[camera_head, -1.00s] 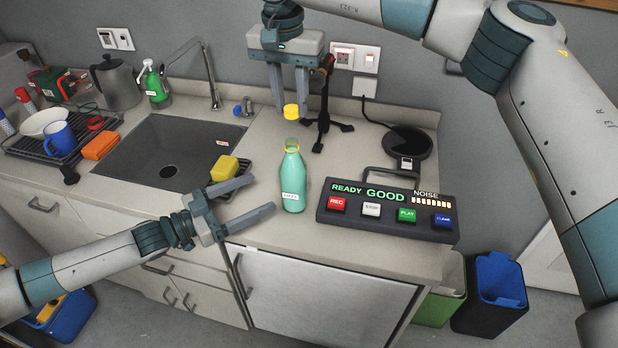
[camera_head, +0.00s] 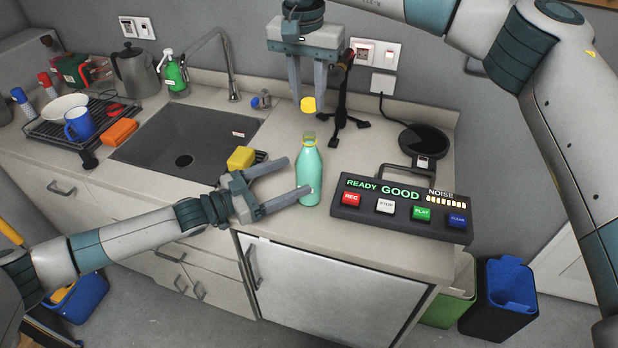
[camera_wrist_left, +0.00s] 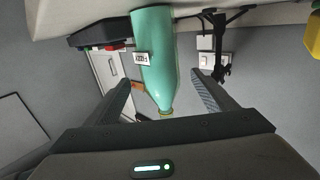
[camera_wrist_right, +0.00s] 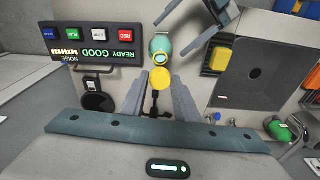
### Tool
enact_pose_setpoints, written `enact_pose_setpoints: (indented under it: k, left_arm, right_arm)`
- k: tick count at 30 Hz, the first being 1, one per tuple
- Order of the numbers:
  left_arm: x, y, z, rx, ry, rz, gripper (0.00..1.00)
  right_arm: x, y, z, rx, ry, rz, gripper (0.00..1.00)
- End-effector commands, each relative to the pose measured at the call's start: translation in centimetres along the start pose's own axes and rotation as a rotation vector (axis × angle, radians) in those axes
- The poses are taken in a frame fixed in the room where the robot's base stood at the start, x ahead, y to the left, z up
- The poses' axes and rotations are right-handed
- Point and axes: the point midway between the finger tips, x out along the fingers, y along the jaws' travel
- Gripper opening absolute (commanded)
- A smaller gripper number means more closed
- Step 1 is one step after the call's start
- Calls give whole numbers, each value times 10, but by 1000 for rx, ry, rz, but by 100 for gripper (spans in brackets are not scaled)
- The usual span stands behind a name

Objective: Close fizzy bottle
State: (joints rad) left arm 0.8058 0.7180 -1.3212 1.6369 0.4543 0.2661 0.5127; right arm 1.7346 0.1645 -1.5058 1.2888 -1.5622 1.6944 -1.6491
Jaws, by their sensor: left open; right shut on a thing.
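The fizzy bottle (camera_head: 311,178) is teal green and stands upright on the counter, its mouth uncapped. It also shows between the fingers in the left wrist view (camera_wrist_left: 156,58) and from above in the right wrist view (camera_wrist_right: 161,45). A yellow cap (camera_head: 308,104) is held between the fingertips of my right gripper (camera_head: 307,100), above the bottle's mouth and apart from it. The cap shows in the right wrist view (camera_wrist_right: 160,78). My left gripper (camera_head: 295,177) is open, its fingers reaching either side of the bottle at its left. I cannot tell whether they touch it.
A recorder panel (camera_head: 402,208) with coloured buttons and the lit words READY GOOD lies right of the bottle. A black stand (camera_head: 343,110) is behind it. The sink (camera_head: 190,140), with a yellow sponge (camera_head: 240,158) at its edge, is to the left. The counter's front edge is close.

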Motion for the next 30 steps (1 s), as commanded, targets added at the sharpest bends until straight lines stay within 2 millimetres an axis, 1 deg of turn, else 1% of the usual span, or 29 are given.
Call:
enact_pose_setpoints:
  k: [1,6,12,17,25,26,27,29,30]
  left_arm:
    - [10,1,-1,-1,2,2,78]
    - [36,1,0,1,0,2,78]
    - [55,0,0,2,0,1,78]
    - [62,1,0,2,0,1,78]
    - [62,0,0,1,-1,0,78]
    - [62,0,0,1,-1,0,75]
    - [62,0,0,1,-1,0,66]
    - [62,0,0,1,-1,0,51]
    - [62,0,0,1,-1,0,42]
  right_arm:
    - [0,0,0,0,0,0,8]
    - [0,0,0,0,0,0,8]
    - [0,0,0,0,0,0,8]
    - [0,0,0,0,0,0,8]
    - [0,0,0,0,0,0,8]
    - [0,0,0,0,0,0,8]
    - [0,0,0,0,0,0,8]
    - [0,0,0,0,0,0,8]
    - [0,0,0,0,0,0,8]
